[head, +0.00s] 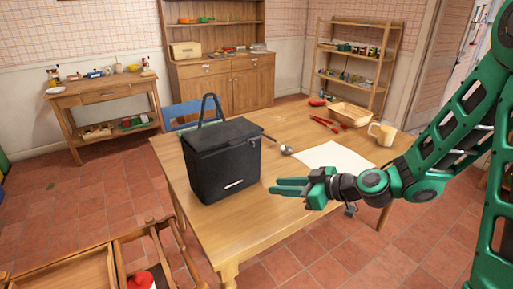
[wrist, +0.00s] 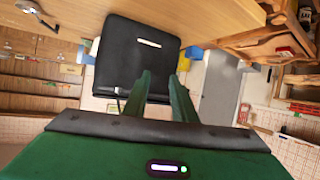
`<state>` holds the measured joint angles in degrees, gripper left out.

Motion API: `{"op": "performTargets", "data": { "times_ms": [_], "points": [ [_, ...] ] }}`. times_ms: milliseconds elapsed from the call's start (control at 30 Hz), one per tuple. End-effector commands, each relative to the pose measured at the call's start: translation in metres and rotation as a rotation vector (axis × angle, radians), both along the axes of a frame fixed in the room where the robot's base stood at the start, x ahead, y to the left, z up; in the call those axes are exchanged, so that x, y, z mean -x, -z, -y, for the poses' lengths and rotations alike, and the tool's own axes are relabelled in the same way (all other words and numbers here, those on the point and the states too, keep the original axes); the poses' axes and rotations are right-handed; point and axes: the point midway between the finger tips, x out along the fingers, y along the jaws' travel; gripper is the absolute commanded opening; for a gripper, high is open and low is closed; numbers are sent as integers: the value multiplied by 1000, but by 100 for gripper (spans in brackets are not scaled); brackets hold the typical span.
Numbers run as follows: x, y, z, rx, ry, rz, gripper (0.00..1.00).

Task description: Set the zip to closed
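A black box-shaped bag (head: 222,165) with a raised carry handle stands upright on the wooden table, its lid looking down flat. A pale strip is on its front. In the wrist view the bag (wrist: 135,60) appears upside down, beyond my fingers. A small light tab (wrist: 117,90) shows near its lid edge; I cannot tell whether it is the zip pull. The zip's state is too small to tell. My gripper (head: 274,186) is to the right of the bag, apart from it, with its fingers pointing left. In the wrist view my gripper (wrist: 160,75) is open and empty.
The table (head: 235,225) also holds a ladle (head: 286,149), a white sheet (head: 335,158), red-handled tools (head: 325,123), a basket (head: 350,114) and a mug (head: 383,133). A blue chair (head: 180,112) is behind the bag. A wooden piece of furniture (head: 70,272) stands front left.

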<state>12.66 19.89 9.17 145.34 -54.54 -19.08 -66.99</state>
Motion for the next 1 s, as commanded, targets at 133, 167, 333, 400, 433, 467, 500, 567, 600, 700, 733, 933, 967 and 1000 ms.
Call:
{"op": "performTargets", "data": {
  "times_ms": [133, 167, 333, 400, 433, 467, 500, 567, 600, 700, 733, 933, 967, 1000],
  "points": [
    [-26, -20, -28, -167, 54, 130, 24],
    [-32, -24, -30, -195, 75, 152, 24],
    [-60, -36, -27, -302, 213, 226, 24],
    [-69, -36, -23, -324, 260, 237, 24],
    [-71, -37, -21, -331, 277, 239, 24],
    [-74, -36, -19, -336, 291, 241, 24],
    [-76, -36, -18, -340, 307, 243, 24],
    [-79, -36, -16, -344, 321, 245, 24],
    [-80, -36, -16, -347, 327, 246, 24],
    [-82, -35, -17, -345, 330, 247, 24],
    [-83, -35, -18, -345, 329, 247, 24],
    [-91, -34, -25, -341, 326, 247, 24],
    [-92, -34, -27, -341, 326, 247, 24],
    [-94, -34, -28, -341, 326, 249, 24]
  ]
}}
